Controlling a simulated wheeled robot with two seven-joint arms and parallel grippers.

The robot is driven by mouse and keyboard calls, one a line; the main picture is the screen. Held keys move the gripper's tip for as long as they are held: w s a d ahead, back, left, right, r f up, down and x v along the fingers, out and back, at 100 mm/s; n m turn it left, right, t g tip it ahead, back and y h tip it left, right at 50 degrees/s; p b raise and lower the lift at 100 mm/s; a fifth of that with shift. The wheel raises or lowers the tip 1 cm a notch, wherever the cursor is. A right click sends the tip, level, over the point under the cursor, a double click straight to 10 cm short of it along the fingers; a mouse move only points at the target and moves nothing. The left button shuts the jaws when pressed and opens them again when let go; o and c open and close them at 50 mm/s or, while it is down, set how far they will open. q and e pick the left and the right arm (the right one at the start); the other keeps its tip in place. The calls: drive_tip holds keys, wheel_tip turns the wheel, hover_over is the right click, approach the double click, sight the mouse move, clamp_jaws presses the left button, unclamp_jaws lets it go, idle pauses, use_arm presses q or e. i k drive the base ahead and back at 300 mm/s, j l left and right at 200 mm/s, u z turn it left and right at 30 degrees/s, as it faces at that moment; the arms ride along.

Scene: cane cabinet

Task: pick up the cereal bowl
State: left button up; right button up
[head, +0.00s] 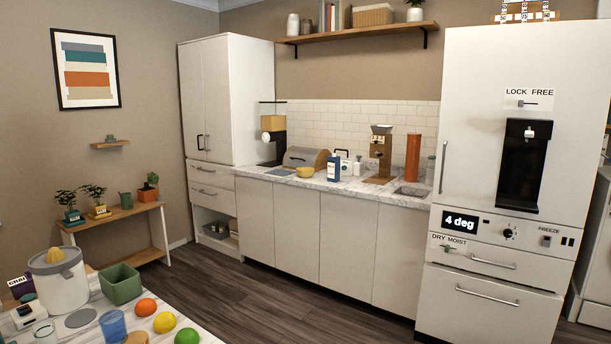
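A small yellow bowl (305,172), which looks like the cereal bowl, stands on the marble counter (345,184) along the back wall. It sits near the counter's front edge, in front of a bread box (306,157) with a rounded lid and left of a blue bottle (333,167). It is small at this distance, and I cannot tell whether anything is in it. Neither of my grippers shows in the head view.
A near table (95,311) at lower left holds a juicer (60,279), a green bin (121,284), a blue cup (113,326) and several fruits. A tall white fridge (514,130) stands right of the counter. The dark wood floor (257,300) between is clear.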

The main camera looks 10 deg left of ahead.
sight(304, 172)
drive_tip(key=i+j+z, duration=0.1)
drive_tip(key=i+z, duration=0.35)
drive_tip(key=i, duration=0.7)
drive_tip(key=i+u, duration=0.2)
drive_tip(key=i, duration=0.3)
drive_tip(key=i+l+u, duration=0.15)
drive_tip(key=i, duration=0.4)
drive_tip(key=i+l+u, duration=0.2)
drive_tip(key=i, duration=0.3)
drive_tip(key=i+j+u, duration=0.15)
drive_tip(key=i+u, duration=0.25)
drive_tip(key=i, duration=0.3)
drive_tip(key=i+u, duration=0.35)
drive_tip(key=i, duration=0.35)
